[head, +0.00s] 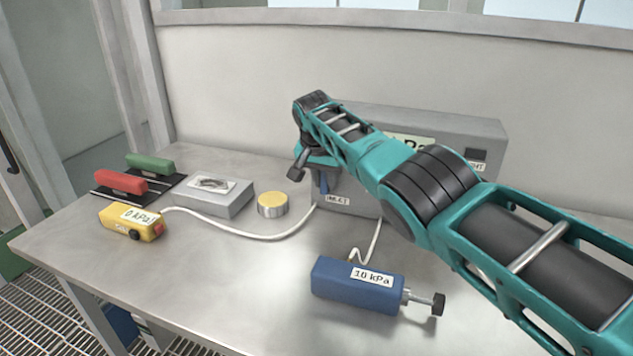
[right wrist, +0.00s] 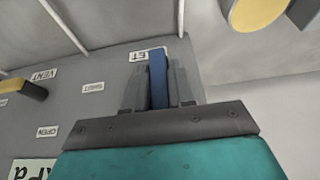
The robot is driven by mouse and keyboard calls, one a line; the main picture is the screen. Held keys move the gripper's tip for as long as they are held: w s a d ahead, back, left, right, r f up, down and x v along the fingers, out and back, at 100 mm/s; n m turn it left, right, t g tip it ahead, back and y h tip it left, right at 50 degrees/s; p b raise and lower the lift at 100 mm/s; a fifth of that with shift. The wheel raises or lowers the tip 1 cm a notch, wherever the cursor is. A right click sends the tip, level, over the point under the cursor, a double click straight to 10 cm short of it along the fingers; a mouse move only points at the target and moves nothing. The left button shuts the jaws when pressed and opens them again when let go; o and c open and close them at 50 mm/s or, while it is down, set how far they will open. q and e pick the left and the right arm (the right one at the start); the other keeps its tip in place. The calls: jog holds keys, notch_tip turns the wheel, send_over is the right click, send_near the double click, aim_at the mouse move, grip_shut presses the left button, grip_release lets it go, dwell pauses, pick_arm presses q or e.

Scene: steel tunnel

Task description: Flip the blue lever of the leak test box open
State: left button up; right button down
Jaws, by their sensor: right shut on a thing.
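The leak test box (head: 470,128) is a grey box at the back of the steel bench, partly hidden behind my right arm. Its blue lever (head: 323,184) shows just above the INLET label, mostly covered by my gripper. My right gripper (head: 319,180) is at the box's front face, shut on the blue lever. In the right wrist view the blue lever (right wrist: 158,80) stands between the two grey fingers (right wrist: 158,88), with the label partly hidden behind it. OPEN and SHUT labels show on the box face to the left there. My left gripper is not in view.
A blue 10 kPa block (head: 340,285) with a black knob lies at the front. A yellow 0 kPa block (head: 128,222), red block (head: 120,181), green block (head: 150,163), grey block (head: 215,202) and yellow-topped disc (head: 272,204) sit left. White hoses run to the box.

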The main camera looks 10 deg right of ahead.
jog(key=shift+w+r, duration=0.1)
dwell(0.5)
jog(key=c, duration=1)
grip_release()
jog(key=shift+c, duration=0.2)
jog(key=p+v, duration=0.3)
jog(key=p, duration=0.1)
jog(key=v, duration=0.9)
jog(key=shift+s+a+r, duration=0.2)
jog(key=shift+r, duration=0.1)
